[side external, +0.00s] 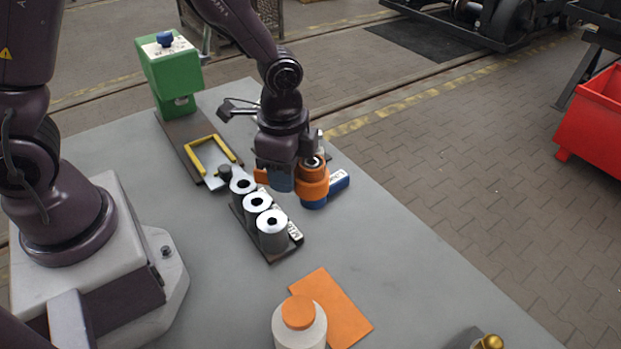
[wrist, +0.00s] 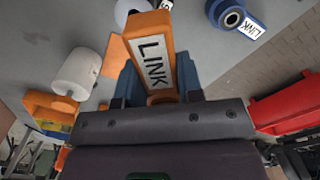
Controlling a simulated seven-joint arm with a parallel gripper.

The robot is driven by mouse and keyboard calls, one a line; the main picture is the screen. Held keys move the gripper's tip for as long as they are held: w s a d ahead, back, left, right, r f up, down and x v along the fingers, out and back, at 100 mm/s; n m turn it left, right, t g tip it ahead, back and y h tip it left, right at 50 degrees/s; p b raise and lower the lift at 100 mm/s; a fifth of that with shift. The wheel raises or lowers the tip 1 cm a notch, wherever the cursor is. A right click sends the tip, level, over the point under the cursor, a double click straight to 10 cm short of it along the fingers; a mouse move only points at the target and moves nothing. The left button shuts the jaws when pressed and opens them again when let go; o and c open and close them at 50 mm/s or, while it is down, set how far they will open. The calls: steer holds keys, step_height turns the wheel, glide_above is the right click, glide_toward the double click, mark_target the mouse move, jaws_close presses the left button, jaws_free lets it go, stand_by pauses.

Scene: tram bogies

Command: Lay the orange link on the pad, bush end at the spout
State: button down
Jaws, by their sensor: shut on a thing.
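My gripper (side external: 285,172) is shut on the orange link, its blue fingers on either side of the bar. In the side view the link's thick ring end (side external: 313,187) shows right of the fingers, and an orange part shows on their left. The wrist view shows the orange link (wrist: 150,50) with a white LINK label, running up between the fingers (wrist: 160,80). The orange pad (side external: 343,308) lies flat on the table, apart from the link; it also shows in the wrist view (wrist: 114,58). I cannot make out the spout clearly.
A blue link (side external: 338,182) lies below and right of my gripper. Several grey-white cylinders (side external: 257,203) stand in a rack left of it. A brass knob (side external: 490,342) is at the near right.

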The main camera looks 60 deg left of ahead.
steer(key=w+a+r+n, duration=0.5)
steer(key=a+n, duration=0.1)
steer(key=n, duration=0.4)
steer(key=s+d+f, duration=0.1)
steer(key=s+f, duration=0.1)
steer(key=s+d+f, duration=0.2)
steer(key=s, duration=0.1)
steer(key=s+d+f, duration=0.2)
steer(key=shift+s+d+f, duration=0.1)
steer(key=shift+s, duration=0.3)
steer(key=w+d+f, duration=0.2)
steer(key=w+f, duration=0.2)
steer(key=w, duration=0.5)
glide_above(342, 218)
step_height(342, 218, down, 6)
steer(key=shift+s+r, duration=0.15)
steer(key=shift+r, duration=0.1)
steer(key=shift+w+f, duration=0.2)
steer(key=shift+f, duration=1.45)
